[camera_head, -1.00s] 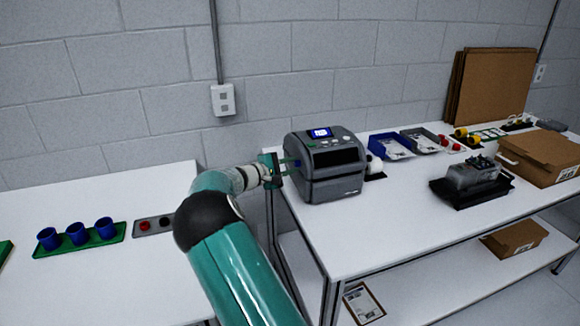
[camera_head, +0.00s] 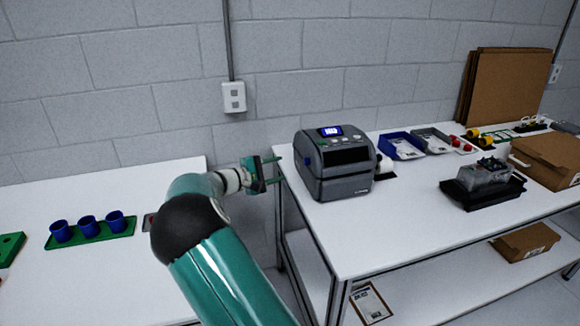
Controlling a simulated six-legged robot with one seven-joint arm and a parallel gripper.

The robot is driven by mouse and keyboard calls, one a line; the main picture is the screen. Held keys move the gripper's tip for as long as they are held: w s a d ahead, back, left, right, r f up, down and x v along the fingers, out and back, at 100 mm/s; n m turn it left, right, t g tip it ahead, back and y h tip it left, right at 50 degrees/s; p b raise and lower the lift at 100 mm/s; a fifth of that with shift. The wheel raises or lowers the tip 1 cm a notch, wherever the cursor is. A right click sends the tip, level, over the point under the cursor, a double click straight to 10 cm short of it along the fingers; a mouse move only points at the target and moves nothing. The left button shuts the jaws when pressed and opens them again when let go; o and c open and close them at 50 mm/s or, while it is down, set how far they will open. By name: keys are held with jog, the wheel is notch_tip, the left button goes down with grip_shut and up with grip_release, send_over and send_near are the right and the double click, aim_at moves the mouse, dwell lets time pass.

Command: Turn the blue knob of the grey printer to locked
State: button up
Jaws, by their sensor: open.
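The grey printer (camera_head: 333,163) stands on the left end of the right-hand white table, with a lit blue screen on top. A small blue spot on the printer's left side, seemingly the blue knob (camera_head: 307,161), shows only in part, and its setting cannot be told. My gripper (camera_head: 277,170) is open and empty, just left of the printer and apart from it. Its two green fingers point right, toward the printer's left side.
The right table (camera_head: 375,235) also bears blue and grey trays, a black tray with a device and a cardboard box (camera_head: 545,157). On the left table (camera_head: 80,285), blue cups stand in a green rack (camera_head: 92,234). A gap separates the tables.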

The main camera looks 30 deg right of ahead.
jog(key=a, duration=0.4)
jog(key=shift+s+a+r, duration=0.15)
jog(key=shift+r, duration=0.1)
jog(key=s+a+r+m+y, duration=0.1)
jog(key=s+m+y, duration=0.1)
jog(key=s+y, duration=0.35)
jog(key=s+a+r+m+y, duration=0.1)
jog(key=s+r+m+y, duration=0.15)
jog(key=s, duration=0.65)
jog(key=s+a+r+m+t+y, duration=0.1)
jog(key=s+a+y, duration=0.3)
jog(key=s+a, duration=0.4)
jog(key=s+a+r+t+y, duration=0.2)
jog(key=s+a, duration=0.7)
jog(key=s, duration=0.6)
jog(key=t+y, duration=0.1)
jog(key=y, duration=0.1)
jog(key=shift+s+r+m+y, duration=0.2)
jog(key=shift+s+m+y, duration=0.05)
jog(key=shift+m+y, duration=0.1)
